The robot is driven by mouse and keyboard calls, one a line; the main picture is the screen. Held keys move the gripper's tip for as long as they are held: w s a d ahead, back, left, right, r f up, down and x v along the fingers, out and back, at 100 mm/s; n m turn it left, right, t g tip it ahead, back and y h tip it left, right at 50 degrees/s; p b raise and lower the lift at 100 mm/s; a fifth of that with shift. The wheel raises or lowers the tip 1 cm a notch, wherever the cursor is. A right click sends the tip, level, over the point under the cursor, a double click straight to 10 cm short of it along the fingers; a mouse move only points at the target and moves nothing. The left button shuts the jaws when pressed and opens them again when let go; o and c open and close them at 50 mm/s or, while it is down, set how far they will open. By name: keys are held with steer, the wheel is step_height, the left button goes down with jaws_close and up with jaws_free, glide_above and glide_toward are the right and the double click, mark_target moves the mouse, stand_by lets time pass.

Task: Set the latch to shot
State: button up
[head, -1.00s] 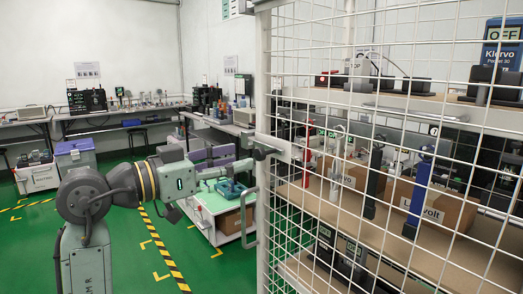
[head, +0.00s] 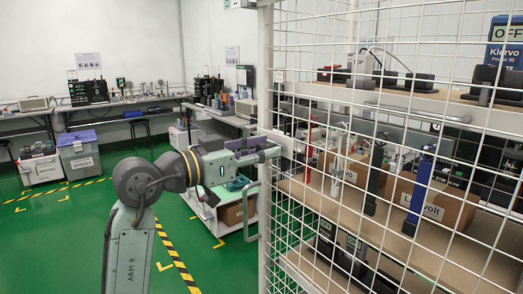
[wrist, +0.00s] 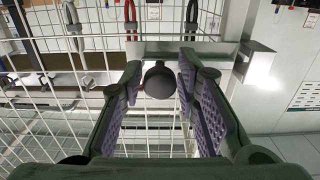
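The latch is on the frame of a white wire-mesh door. Its pale metal plate (head: 286,144) shows in the head view, with the knob hidden by my gripper. In the wrist view, the latch's round black knob (wrist: 159,80) stands in front of the metal bar (wrist: 205,48). My gripper (wrist: 158,82) is open, with one finger on each side of the knob and a visible gap on both sides. In the head view, my gripper (head: 268,155) reaches the door's left edge from the left. Whether the fingers are deep enough around the knob is hard to tell.
A curved grey door handle (head: 251,212) hangs below the latch. Behind the mesh, shelves hold boxes (head: 434,203) and handheld testers (head: 420,190). A white cart (head: 232,222) stands behind my arm.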

jaws_close()
steer(key=shift+w, duration=0.1)
stand_by(0.4)
steer(key=w+a, duration=0.1)
steer(key=w, duration=0.1)
steer(key=w+a, duration=0.2)
steer(key=shift+a+r+p, duration=0.1)
steer(key=shift+a+p, duration=0.05)
steer(key=shift+p, duration=0.2)
steer(key=shift+w, duration=0.1)
steer(key=shift+o, duration=1.9)
jaws_free()
steer(key=v, duration=1.2)
